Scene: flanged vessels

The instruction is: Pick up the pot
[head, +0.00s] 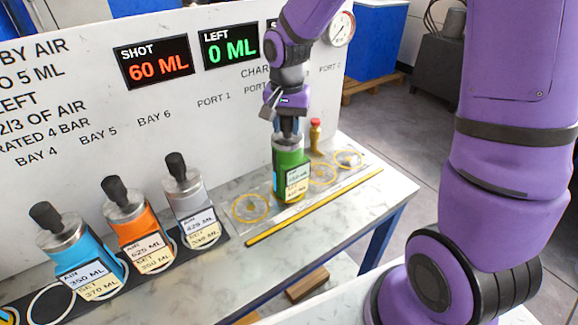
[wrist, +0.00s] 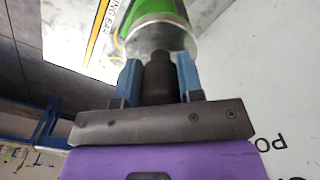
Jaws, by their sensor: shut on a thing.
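The pot is a green vessel (head: 291,180) with label cards on its front, a metallic top and a black knob. It stands upright at the port plate by the board, among the yellow rings. I cannot tell whether its base touches the plate. My gripper (head: 287,128) is above it, pointing down. In the wrist view, the blue fingers of my gripper (wrist: 158,80) are shut on the black knob (wrist: 159,76) from both sides. The green body and silver flange (wrist: 157,32) show beyond the fingers. The pot's underside is hidden.
Blue (head: 84,255), orange (head: 138,230) and grey (head: 189,207) vessels with black knobs stand in bays at the left. A lettered board (head: 120,120) rises close behind.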

